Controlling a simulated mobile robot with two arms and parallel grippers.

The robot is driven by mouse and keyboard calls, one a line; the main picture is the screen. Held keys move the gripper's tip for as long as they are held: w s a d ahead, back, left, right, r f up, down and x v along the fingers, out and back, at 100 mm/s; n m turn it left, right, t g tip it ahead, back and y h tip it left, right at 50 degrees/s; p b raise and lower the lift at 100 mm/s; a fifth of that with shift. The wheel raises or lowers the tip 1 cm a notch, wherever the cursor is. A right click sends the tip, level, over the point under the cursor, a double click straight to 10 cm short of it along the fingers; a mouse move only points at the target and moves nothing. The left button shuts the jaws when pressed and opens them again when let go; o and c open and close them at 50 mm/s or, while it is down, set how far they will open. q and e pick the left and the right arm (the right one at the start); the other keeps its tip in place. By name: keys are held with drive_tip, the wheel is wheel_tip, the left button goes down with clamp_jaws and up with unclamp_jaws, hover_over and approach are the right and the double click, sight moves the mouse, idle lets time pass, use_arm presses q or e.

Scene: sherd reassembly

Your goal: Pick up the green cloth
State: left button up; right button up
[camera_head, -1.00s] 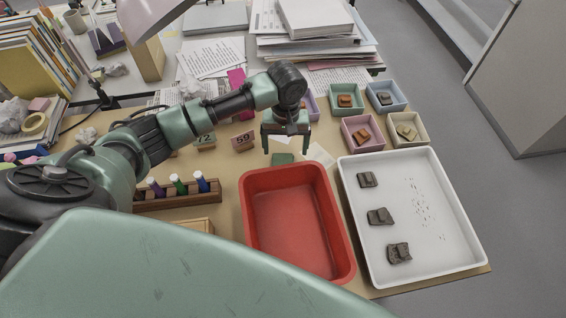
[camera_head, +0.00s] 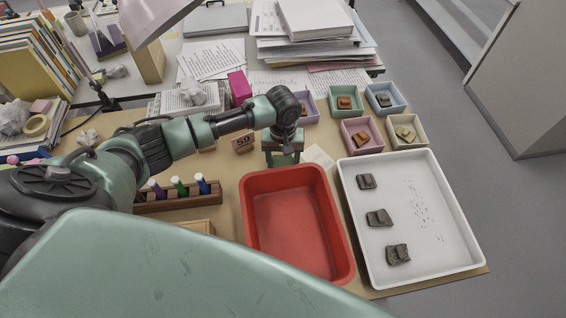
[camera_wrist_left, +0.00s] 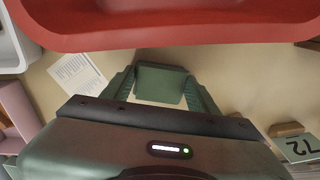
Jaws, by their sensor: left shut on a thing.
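The green cloth (camera_wrist_left: 161,82) is a small dark green folded piece in the left wrist view, between the two fingers of my left gripper. My left gripper (camera_head: 283,163) points down at the table just behind the red tub and is shut on the cloth. In the head view the cloth is hard to tell apart from the green fingers. I cannot tell whether it still touches the table. My right gripper is in neither view.
The red tub (camera_head: 247,200) stands right in front of the gripper. A white tray (camera_head: 450,255) with dark sherds is to its right. Small coloured bins (camera_head: 362,133) stand behind the tray.

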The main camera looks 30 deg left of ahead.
sight(283, 163)
use_arm(q)
wheel_tip(283, 163, up, 20)
drive_tip(key=shift+b, duration=0.3)
idle(0.3)
